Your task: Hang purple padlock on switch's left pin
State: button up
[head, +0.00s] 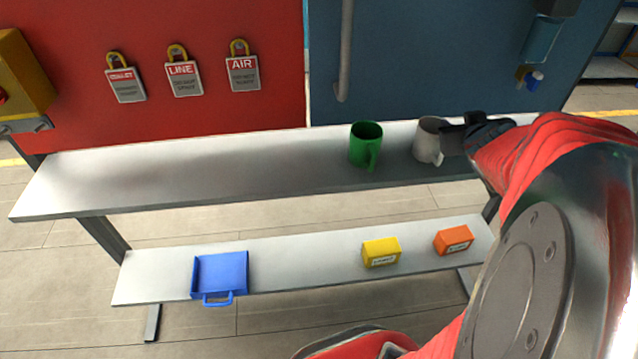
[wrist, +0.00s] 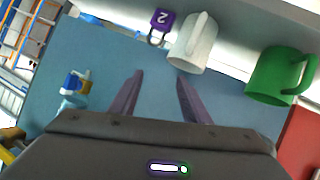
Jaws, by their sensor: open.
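The purple padlock (wrist: 160,26), marked with a 2, shows in the wrist view beyond my open fingers, beside the white mug. In the head view it is hidden, apparently behind my gripper. My gripper (head: 455,139) is open and empty near the white mug at the shelf's right; in the wrist view its fingers (wrist: 159,77) are apart from the padlock. What looks like the switch, a teal box (head: 541,40), is on the blue panel at upper right, with a blue and brass fitting (head: 530,77) below it. Its separate pins are too small to tell.
The white mug (head: 428,138) and green mug (head: 366,146) stand on the upper shelf (head: 200,170); its left part is clear. Below are a blue tray (head: 220,272), a yellow box (head: 381,251) and an orange box (head: 453,240).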

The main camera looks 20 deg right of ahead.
jog(key=s+a+n+g+y, duration=0.1)
jog(key=s+a, duration=0.3)
jog(key=a, duration=0.7)
jog(key=s+a+f+n+g+y, duration=0.1)
jog(key=s+a+g+y, duration=0.1)
jog(key=a, duration=1)
jog(key=s+a+f+n+g+y, duration=0.1)
jog(key=s+a, duration=0.4)
jog(key=a, duration=0.6)
jog(key=g+y, duration=0.1)
jog(key=y, duration=0.1)
jog(key=shift+s+a+y, duration=0.3)
jog(key=shift+s+y, duration=0.1)
jog(key=shift+f, duration=0.1)
